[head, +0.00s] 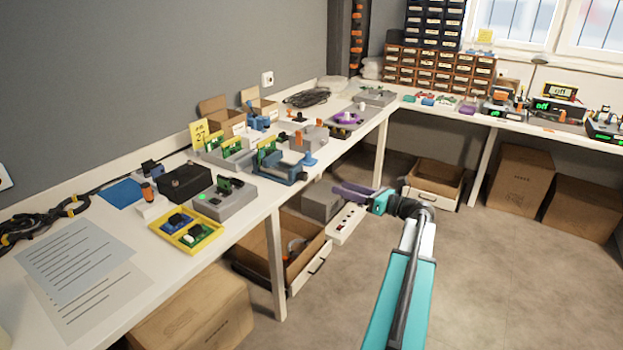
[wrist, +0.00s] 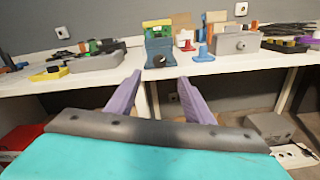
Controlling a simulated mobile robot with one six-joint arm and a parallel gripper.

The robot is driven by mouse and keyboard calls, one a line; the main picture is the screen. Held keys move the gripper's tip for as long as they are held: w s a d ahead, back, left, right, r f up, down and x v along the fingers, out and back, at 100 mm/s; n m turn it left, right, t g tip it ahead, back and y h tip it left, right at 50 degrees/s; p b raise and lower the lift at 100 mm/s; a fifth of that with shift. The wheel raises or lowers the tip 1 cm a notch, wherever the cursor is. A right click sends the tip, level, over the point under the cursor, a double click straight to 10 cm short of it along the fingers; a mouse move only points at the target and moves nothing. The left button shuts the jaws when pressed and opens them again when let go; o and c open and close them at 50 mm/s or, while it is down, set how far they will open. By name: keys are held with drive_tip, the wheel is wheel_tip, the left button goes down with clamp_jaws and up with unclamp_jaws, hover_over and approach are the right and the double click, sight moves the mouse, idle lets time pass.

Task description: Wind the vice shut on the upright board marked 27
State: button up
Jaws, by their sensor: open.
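A blue vice (head: 284,170) stands at the front edge of the bench, and it also shows in the wrist view (wrist: 160,52). A green and yellow board (head: 265,154) stands upright at its top; in the wrist view its upper part (wrist: 157,24) shows above the vice. No number is readable on the board, and I cannot tell how closely the jaws hold it. A dark round spot, perhaps the screw end, faces me on the vice's front. My gripper (wrist: 160,77) is open and empty, its purple fingers pointing at the vice; in the head view it (head: 352,192) is off the bench's front.
A yellow sign (head: 199,132), apparently reading 27, stands behind a rack of boards. A blue stand (wrist: 203,52) is just right of the vice, with a grey box (wrist: 235,41) farther right. A grey fixture (head: 225,200) lies left of it. Open floor lies before the bench.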

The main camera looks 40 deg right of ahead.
sight(307, 176)
drive_tip(key=x, duration=1.3)
drive_tip(key=shift+w, duration=0.2)
drive_tip(key=c, duration=1)
